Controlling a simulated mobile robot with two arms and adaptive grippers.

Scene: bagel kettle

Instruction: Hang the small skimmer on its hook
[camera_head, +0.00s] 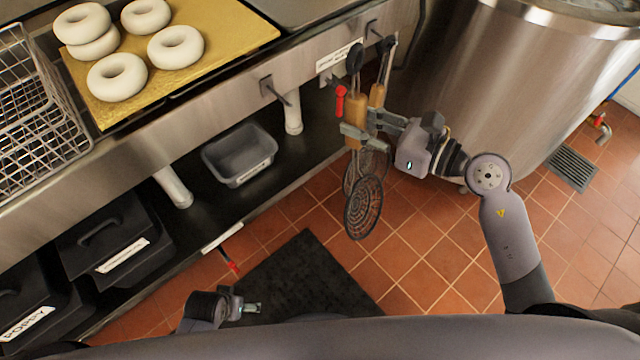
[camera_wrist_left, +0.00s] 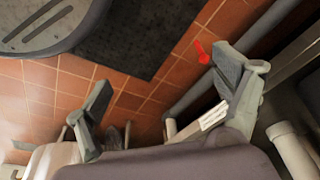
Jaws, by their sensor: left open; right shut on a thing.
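My right gripper (camera_head: 362,133) is shut on the wooden handle of a skimmer, which I take to be the small skimmer (camera_head: 363,208). It hangs upright in the grip, its round mesh head low and its dark handle end up beside the counter front. A second skimmer (camera_head: 377,96) with a wooden handle is just behind it, near a hook (camera_head: 374,32) on the counter front; its mesh is partly hidden. Another hook (camera_head: 272,88) to the left is bare. My left gripper (camera_head: 243,308) is low over the floor, open and empty; it also shows in the left wrist view (camera_wrist_left: 168,100).
A tray (camera_head: 235,28) of bagels and a wire basket (camera_head: 40,110) are on the counter. A grey bin (camera_head: 240,153) and black lidded bins (camera_head: 105,235) sit on the lower shelf. A large steel kettle (camera_head: 510,90) stands behind my right arm. A dark mat (camera_head: 305,275) lies on the tiles.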

